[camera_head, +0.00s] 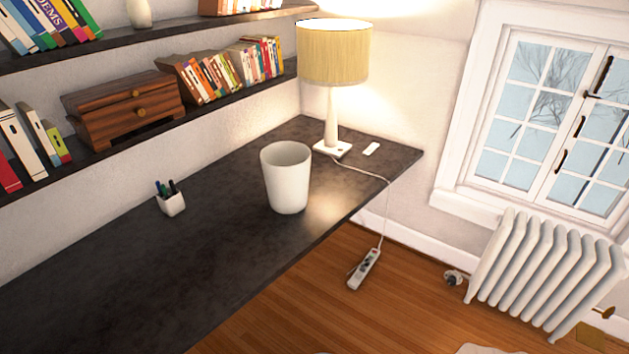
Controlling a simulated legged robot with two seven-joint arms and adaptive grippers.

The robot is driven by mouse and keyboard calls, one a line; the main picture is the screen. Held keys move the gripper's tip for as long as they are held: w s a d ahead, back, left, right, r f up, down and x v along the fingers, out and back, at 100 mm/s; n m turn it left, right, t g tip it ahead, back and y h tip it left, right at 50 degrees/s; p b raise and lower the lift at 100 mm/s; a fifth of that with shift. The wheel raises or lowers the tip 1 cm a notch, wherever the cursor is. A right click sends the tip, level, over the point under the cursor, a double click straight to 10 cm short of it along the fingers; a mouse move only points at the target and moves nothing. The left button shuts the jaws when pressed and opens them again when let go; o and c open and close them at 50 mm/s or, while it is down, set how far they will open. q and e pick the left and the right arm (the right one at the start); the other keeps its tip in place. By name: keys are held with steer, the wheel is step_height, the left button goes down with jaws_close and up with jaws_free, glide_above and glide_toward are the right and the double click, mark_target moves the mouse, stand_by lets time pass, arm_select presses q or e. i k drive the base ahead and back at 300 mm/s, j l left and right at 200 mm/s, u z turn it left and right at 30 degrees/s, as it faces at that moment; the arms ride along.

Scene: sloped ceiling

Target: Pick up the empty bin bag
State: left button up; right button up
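A white, open-topped bin (286,182) stands upright on the dark desk, near its front edge and left of the lamp. Its inside is only partly visible, and I cannot make out a bag in it. A pale, light-coloured shape (484,349) is cut off by the bottom edge at the right, on or above the floor; I cannot tell what it is. Neither of my grippers is in view.
The dark desk (120,275) has a pen cup (171,201) and a lit lamp (333,55). Bookshelves (150,118) hang above it. A power strip (364,269) lies on the wooden floor. A radiator (545,270) stands below the window.

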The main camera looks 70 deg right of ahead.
mark_target(286, 165)
steer(key=z, duration=2.05)
